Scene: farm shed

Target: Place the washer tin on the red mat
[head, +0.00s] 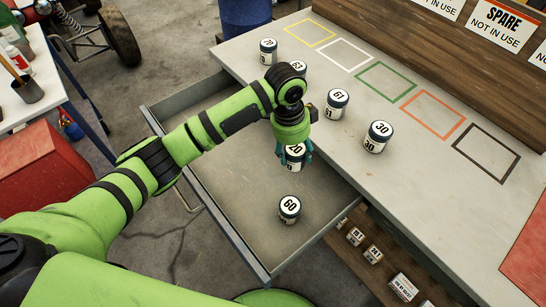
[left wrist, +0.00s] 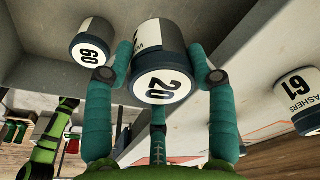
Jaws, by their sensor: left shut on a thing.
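My left gripper (head: 293,160) is shut on a white tin with a dark band marked 20 (head: 295,151), over the open drawer (head: 240,185). In the left wrist view the tin marked 20 (left wrist: 163,62) sits between the fingers; its side lettering is mostly hidden. A like tin marked 60 (head: 289,209) stands in the drawer. On the bench, the tin marked 61 (head: 337,103) shows lettering like "WASHERS" in the left wrist view (left wrist: 303,95). A plain red mat (head: 528,258) lies at the right edge, partly cut off. My right gripper is out of view.
Tins marked 30 (head: 378,137), 63 (head: 298,68) and another (head: 268,51) stand on the bench (head: 455,185). Coloured outlines, one orange-red (head: 432,115), lie empty along the back. Small tins and boxes (head: 373,255) sit on a shelf below the bench.

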